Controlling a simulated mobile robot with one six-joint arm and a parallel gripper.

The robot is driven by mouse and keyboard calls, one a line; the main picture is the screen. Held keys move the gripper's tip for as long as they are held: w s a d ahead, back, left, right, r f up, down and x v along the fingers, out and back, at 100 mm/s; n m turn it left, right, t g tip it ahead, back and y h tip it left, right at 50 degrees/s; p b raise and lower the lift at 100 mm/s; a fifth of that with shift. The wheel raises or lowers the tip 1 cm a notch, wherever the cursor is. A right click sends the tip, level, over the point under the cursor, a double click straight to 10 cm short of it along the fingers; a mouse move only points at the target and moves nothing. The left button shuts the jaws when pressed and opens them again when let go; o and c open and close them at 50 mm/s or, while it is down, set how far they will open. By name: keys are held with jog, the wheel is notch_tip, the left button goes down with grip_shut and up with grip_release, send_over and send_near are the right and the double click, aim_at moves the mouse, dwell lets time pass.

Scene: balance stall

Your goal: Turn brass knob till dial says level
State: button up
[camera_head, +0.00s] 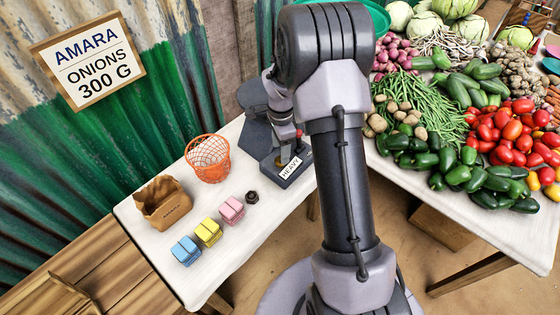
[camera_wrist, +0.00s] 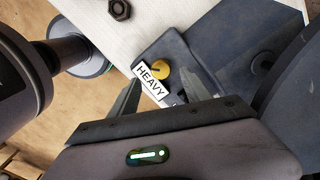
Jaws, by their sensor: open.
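The dark scale (camera_head: 284,173) stands on the white table, and its white plate reads HEAVY (camera_head: 290,168). The plate also shows in the wrist view (camera_wrist: 151,80). The round brass knob (camera_wrist: 162,76) sits beside the plate in the wrist view, with a dark mark on its face. My gripper (camera_wrist: 158,74) is open, its two fingers apart on either side of the knob in that picture. I cannot tell whether they touch it. In the head view my arm and gripper (camera_head: 297,143) hang over the scale and hide part of it.
An orange wire basket (camera_head: 208,160), a paper bag (camera_head: 164,203), blue (camera_head: 186,250), yellow (camera_head: 208,232) and pink (camera_head: 231,210) blocks and a dark nut (camera_head: 252,197) stand left of the scale. A sign (camera_head: 88,60) reads AMARA ONIONS 300 G. Vegetables fill the right table.

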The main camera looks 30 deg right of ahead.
notch_tip(320, 180, down, 5)
jog(key=shift+w+r+b, duration=0.1)
jog(key=shift+r+b, duration=0.05)
jog(key=shift+b, duration=0.45)
